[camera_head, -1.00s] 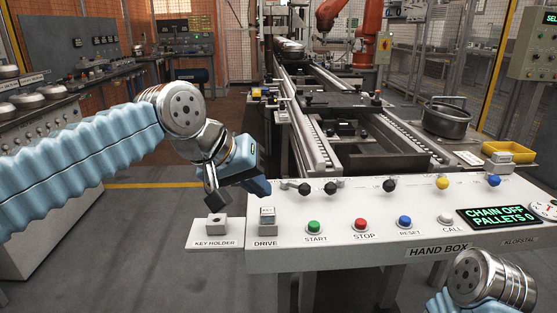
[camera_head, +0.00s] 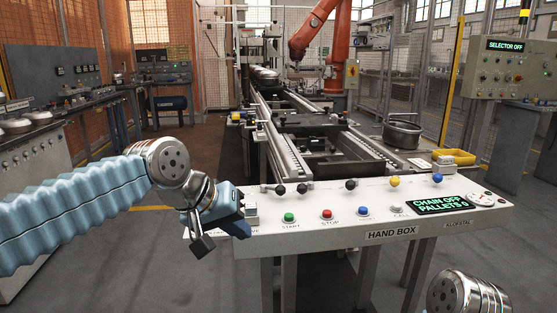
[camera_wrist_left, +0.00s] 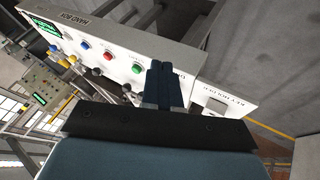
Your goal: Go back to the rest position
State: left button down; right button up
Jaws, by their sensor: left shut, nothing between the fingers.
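My left gripper (camera_head: 240,229) is at the left end of the white hand box (camera_head: 330,215), its shut, empty fingers in front of the panel. It hides most of the key holder and drive labels in the head view. In the left wrist view the dark blue fingers (camera_wrist_left: 165,84) lie together, with the key holder (camera_wrist_left: 217,105) to their right and the green start button (camera_wrist_left: 137,68) to their left. Whether they touch the panel I cannot tell. Of my right arm only a metal wrist joint shows at the lower right; its gripper is out of view.
The display (camera_head: 442,204) reads CHAIN OFF, PALLETS 0. Behind the box runs the conveyor (camera_head: 310,135), with an orange robot arm (camera_head: 317,35) at its far end. Floor left of the conveyor is open.

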pick_arm(q)
notch_tip(320, 180, down, 36)
jog(key=g+y, duration=0.1)
jog(key=g, duration=0.2)
jog(key=s+a+f+n+g, duration=0.1)
jog(key=s+a+f, duration=0.2)
jog(key=s+f, duration=1.5)
jog(key=shift+a+f+n+g, duration=0.2)
jog(key=shift+f+n+g, duration=0.2)
